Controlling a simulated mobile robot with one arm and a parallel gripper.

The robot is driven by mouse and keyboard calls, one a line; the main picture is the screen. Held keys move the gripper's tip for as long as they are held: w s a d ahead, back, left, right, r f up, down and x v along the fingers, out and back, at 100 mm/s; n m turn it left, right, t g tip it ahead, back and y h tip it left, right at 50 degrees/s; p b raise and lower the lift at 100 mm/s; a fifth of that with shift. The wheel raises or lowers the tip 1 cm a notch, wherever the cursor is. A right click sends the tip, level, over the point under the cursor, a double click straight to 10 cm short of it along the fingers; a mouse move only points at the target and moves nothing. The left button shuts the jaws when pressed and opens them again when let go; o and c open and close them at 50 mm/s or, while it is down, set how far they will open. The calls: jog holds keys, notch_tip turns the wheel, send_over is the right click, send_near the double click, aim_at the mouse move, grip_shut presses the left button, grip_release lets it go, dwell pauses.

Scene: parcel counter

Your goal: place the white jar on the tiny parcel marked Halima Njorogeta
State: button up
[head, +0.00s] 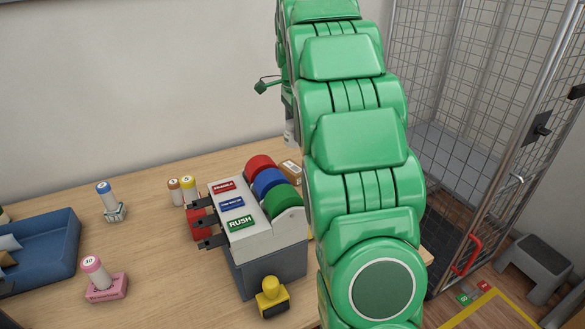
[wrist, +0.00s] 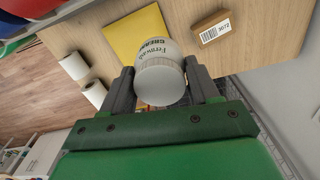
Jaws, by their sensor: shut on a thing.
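In the wrist view the white jar (wrist: 158,78), with dark "CREAM" lettering, sits between the two dark fingers of my gripper (wrist: 160,84), which is shut on it. A small brown parcel (wrist: 213,36) with a white barcode label reading about 3072 lies on the counter, above and to the right of the jar in that view. The jar is apart from it. No name can be read on this parcel. A small brown box (head: 291,169) shows behind the tape dispenser in the head view. My green arm hides most of the area around my gripper there.
The tape dispenser (head: 262,235), with red, blue and green rolls, stands beside my arm. A yellow envelope (wrist: 132,38) lies near the jar. Two white rolls (wrist: 73,66) are at the left. Several stamps and a blue tray (head: 57,250) occupy the counter's left side.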

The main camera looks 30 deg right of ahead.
jog(key=shift+s+d, duration=0.1)
jog(key=shift+d, duration=0.5)
jog(key=shift+d+f, duration=0.2)
jog(key=shift+f, duration=2.25)
jog(key=shift+w+d+f, duration=0.1)
jog(key=shift+w+f, duration=0.3)
jog(key=shift+w, duration=0.1)
jog(key=w+d+f, duration=0.3)
jog(key=w, duration=0.5)
send_over(293, 167)
jog(key=shift+f, duration=4.7)
jog(key=shift+f, duration=0.15)
